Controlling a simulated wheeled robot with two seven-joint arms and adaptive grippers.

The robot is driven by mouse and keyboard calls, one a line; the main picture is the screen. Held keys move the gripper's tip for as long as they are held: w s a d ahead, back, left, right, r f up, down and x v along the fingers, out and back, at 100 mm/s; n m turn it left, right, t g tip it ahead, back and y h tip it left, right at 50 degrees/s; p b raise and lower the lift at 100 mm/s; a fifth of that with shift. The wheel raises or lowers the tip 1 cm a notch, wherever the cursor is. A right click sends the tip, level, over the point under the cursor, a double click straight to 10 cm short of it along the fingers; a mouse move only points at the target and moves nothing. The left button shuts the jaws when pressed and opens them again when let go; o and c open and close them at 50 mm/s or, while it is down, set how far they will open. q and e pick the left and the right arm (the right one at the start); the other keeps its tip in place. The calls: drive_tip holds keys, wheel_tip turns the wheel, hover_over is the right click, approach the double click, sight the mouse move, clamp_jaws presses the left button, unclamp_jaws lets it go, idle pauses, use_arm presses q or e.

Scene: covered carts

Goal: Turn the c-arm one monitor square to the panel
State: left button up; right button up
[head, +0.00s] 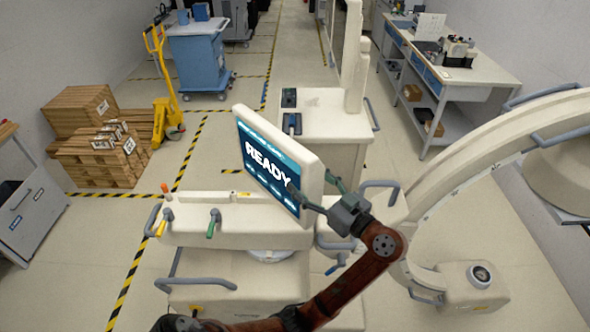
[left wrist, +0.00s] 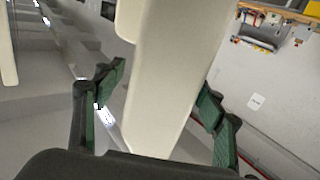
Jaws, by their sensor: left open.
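The c-arm one monitor (head: 312,165) is a cream slab with a blue screen reading READY. It stands above a cream panel (head: 240,222) with coloured levers, on a round base (head: 270,255). The screen is turned at an angle to the panel's front edge and faces toward the lower left. My left gripper (head: 318,192) is open at the monitor's right edge, one finger on the screen side and one behind. In the left wrist view, the cream slab (left wrist: 168,85) lies between the open fingers (left wrist: 160,92), with gaps visible on both sides. My right gripper is not in view.
A large cream C-shaped arm (head: 440,190) curves up at the right. A cream cart (head: 325,125) with a tall post stands behind the monitor. Wooden crates (head: 80,105), a yellow pallet jack (head: 165,100) and a blue cart (head: 200,60) stand at left. A workbench (head: 450,75) is at right.

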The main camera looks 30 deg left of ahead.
sight(286, 176)
use_arm(q)
drive_tip(key=shift+p+x, duration=0.55)
drive_tip(key=shift+x, duration=1.8)
drive_tip(key=shift+s, duration=0.1)
drive_tip(key=c, duration=1.6)
drive_tip(key=shift+c, duration=0.4)
